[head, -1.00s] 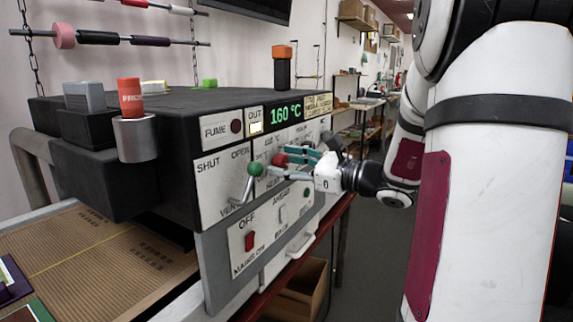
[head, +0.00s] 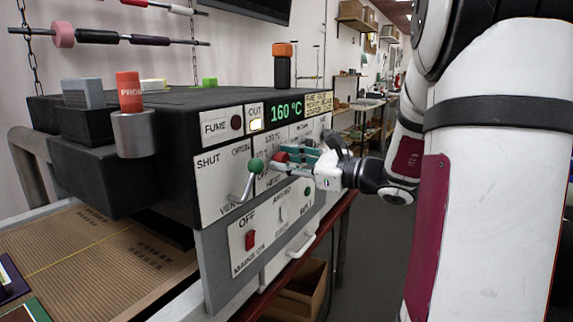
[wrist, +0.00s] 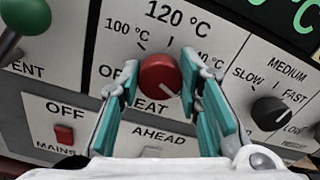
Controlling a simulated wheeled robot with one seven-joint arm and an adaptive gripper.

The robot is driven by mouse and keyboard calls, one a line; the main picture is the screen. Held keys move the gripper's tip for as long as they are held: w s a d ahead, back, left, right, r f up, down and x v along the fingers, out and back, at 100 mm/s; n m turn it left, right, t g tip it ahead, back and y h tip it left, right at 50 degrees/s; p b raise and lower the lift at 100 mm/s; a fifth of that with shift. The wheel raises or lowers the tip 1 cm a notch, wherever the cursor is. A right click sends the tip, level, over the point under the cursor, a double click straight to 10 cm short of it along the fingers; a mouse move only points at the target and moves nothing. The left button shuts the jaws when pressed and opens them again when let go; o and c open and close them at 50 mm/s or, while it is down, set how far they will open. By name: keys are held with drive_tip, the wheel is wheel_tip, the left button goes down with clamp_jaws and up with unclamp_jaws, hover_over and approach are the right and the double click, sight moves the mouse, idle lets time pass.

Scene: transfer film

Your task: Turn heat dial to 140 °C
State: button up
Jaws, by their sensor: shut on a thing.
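The red heat dial (wrist: 158,76) is on the machine's white front panel, with 100 °C and 120 °C printed around it and a partly covered 140 °C mark at its right. My gripper (wrist: 158,84) is shut on the dial, one teal-padded finger on each side. The fingers hide part of the dial's edge and the OFF and HEAT lettering. The dial's pointer setting is not clear. In the head view the red dial (head: 281,157) shows at the tips of my gripper (head: 298,157). The green display (head: 286,111) reads 160 °C.
A green-knobbed vent lever (head: 255,165) is just left of the dial. A black speed knob (wrist: 270,113) is to its right. Below are a red mains switch (head: 250,240) and an AHEAD switch.

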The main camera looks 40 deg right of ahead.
drive_tip(key=n+b, duration=0.1)
drive_tip(key=b, duration=0.1)
drive_tip(key=n+b, duration=0.1)
drive_tip(key=n, duration=0.1)
drive_tip(key=shift+w+f+b, duration=0.1)
drive_tip(key=shift+f+b, duration=0.15)
drive_tip(key=shift+b, duration=0.15)
drive_tip(key=n+b, duration=0.7)
drive_tip(key=b, duration=0.3)
drive_tip(key=shift+a+n, duration=0.1)
drive_tip(key=shift+n, duration=0.2)
drive_tip(key=shift+r+b, duration=0.1)
drive_tip(key=shift+b, duration=0.3)
drive_tip(key=o, duration=1.1)
drive_tip(key=shift+o, duration=0.2)
drive_tip(key=v, duration=1.2)
